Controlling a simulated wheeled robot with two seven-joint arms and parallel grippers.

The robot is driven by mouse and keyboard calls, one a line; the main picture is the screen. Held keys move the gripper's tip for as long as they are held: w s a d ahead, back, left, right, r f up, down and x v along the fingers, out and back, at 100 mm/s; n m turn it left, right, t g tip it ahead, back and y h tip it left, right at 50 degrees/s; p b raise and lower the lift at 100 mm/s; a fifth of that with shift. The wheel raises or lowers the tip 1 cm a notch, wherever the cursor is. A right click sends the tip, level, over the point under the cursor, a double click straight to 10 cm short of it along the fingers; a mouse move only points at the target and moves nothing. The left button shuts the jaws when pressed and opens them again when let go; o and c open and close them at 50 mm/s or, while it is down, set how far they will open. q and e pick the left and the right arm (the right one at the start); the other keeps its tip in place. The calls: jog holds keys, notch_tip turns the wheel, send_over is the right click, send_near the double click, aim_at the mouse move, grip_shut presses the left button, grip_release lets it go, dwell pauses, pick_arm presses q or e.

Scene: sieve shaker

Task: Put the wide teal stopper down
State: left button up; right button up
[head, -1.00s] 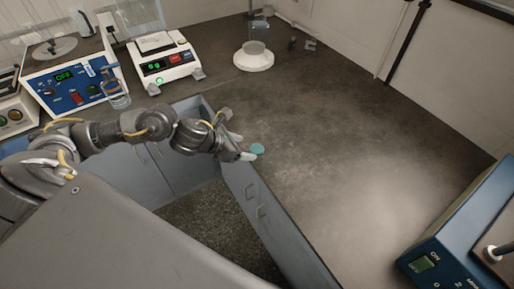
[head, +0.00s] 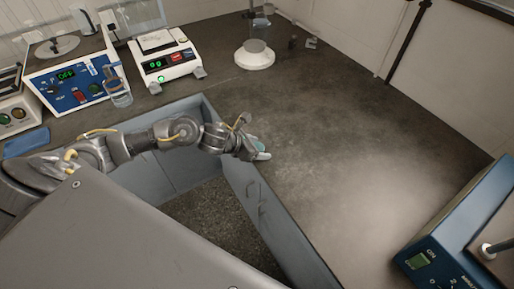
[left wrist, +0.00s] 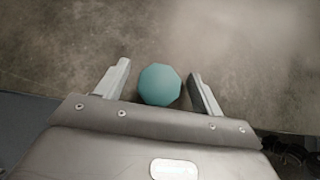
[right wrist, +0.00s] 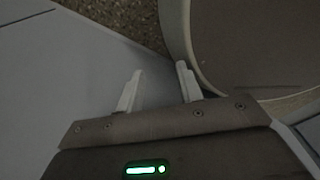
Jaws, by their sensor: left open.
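The wide teal stopper (left wrist: 160,85) lies between the two spread fingers of my left gripper (left wrist: 160,88) in the left wrist view, with a gap on either side. In the head view the stopper (head: 258,146) is partly hidden by my left gripper (head: 261,150), which is at the counter's front edge. The stopper appears to rest on the dark counter (head: 330,140). My right gripper (right wrist: 158,88) shows only in the right wrist view, with its fingers apart and nothing between them.
A white-based stand (head: 254,56) is at the back. A blue device (head: 455,235) sits at the front right. The middle of the counter is clear.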

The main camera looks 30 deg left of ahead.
pick_arm(q)
jog(key=c, duration=1.1)
jog(key=shift+r, duration=0.1)
jog(key=shift+w+r, duration=0.1)
jog(key=shift+r, duration=0.45)
jog(key=shift+s+d+r+p, duration=0.25)
jog(key=shift+s+r+p, duration=0.85)
jog(key=shift+s+r, duration=1.05)
jog(key=shift+s+d+r+p, duration=0.25)
jog(key=shift+s+r+p, duration=0.8)
jog(key=shift+s+r, duration=1.1)
jog(key=shift+s+d+r+p, duration=0.25)
jog(key=shift+s+r+p, duration=1.1)
jog(key=shift+s, duration=1.35)
jog(key=shift+r, duration=0.25)
